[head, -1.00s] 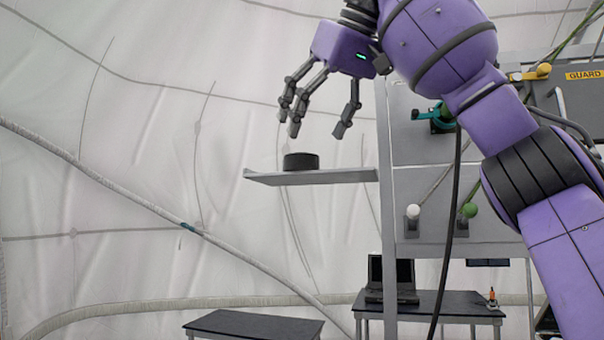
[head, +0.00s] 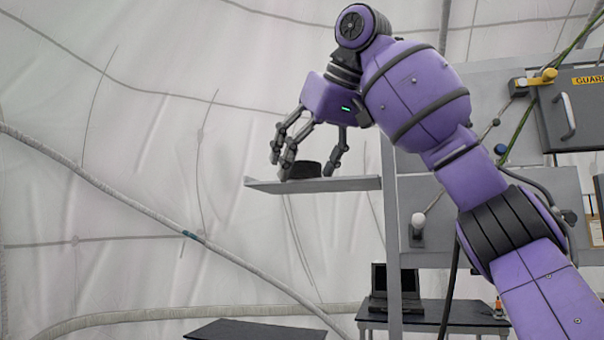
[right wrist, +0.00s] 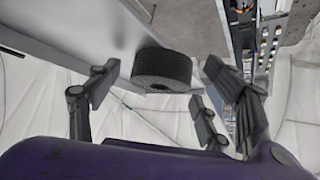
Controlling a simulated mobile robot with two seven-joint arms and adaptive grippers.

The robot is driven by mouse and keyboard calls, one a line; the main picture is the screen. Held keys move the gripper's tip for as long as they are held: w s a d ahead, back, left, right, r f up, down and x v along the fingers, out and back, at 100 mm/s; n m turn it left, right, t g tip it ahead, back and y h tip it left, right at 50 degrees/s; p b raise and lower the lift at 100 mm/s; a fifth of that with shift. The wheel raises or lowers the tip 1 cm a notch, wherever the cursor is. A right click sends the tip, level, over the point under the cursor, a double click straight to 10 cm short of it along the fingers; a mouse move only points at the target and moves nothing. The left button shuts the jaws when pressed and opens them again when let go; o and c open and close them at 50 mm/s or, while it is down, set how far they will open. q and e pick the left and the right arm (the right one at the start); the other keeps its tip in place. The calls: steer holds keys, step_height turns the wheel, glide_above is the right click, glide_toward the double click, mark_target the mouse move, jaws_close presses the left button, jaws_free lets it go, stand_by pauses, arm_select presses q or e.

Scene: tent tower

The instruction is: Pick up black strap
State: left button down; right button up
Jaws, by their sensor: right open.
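The black strap (head: 305,170) is a coiled dark roll lying on a grey shelf (head: 350,184) that juts left from the panel frame. My right gripper (head: 312,172) is open, its fingers pointing down on either side of the strap. Its fingertips reach close to shelf height, and in the head view they partly cover the roll. In the right wrist view the strap (right wrist: 162,70) shows between the spread fingers (right wrist: 160,98), with a gap on each side. I cannot tell whether any finger touches it. My left gripper is not in view.
A panel frame (head: 388,225) with levers and a guard box (head: 572,112) stands right of the shelf. A laptop (head: 393,287) sits on a table below, and a dark low table (head: 257,331) is at the bottom. White tent fabric fills the left, leaving open space beside the shelf.

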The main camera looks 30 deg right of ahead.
steer(key=shift+c, duration=0.2)
steer(key=c, duration=1.2)
steer(key=shift+r, duration=0.1)
steer(key=shift+c, duration=0.2)
steer(key=r, duration=0.7)
steer(key=shift+s+a+r, duration=0.1)
steer(key=shift+a+r, duration=0.1)
steer(key=shift+r, duration=0.2)
steer(key=shift+d+r, duration=0.15)
steer(key=shift+r, duration=0.85)
